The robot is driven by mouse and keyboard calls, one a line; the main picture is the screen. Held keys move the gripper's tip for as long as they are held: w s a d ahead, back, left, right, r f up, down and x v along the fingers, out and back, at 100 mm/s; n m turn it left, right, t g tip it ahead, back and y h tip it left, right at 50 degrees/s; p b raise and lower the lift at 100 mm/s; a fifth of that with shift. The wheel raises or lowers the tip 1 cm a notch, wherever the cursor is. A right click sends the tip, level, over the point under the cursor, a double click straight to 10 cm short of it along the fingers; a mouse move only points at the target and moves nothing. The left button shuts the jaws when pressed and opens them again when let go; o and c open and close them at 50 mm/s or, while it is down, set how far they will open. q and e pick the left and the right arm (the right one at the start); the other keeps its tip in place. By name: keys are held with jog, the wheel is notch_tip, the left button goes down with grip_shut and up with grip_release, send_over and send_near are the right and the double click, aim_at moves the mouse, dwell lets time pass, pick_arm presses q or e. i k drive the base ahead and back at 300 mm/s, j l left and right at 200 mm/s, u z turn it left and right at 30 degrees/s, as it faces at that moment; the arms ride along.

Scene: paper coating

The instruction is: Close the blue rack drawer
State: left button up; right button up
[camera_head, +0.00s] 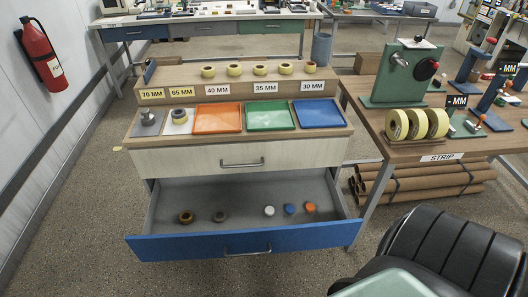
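The blue rack drawer (190,246) is the lower drawer of the rack in the middle of the head view. It is pulled out toward me, and its grey inside shows. Its front has a silver bar handle (248,250). Inside lie a brown ring (186,217), a grey ring (221,216), a white cap (269,211), a blue cap (289,209) and an orange cap (310,207). Neither of my grippers shows.
Above it is a shut cream drawer (200,160). Orange (217,118), green (270,116) and blue trays sit on the rack top. A workbench (370,88) stands right. Floor at left is clear.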

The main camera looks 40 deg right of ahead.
aim_at(246, 230)
jog(key=k+l+z, duration=0.1)
jog(key=l, duration=0.6)
jog(key=l+z, duration=0.1)
jog(key=l, duration=0.6)
jog(key=k, duration=0.05)
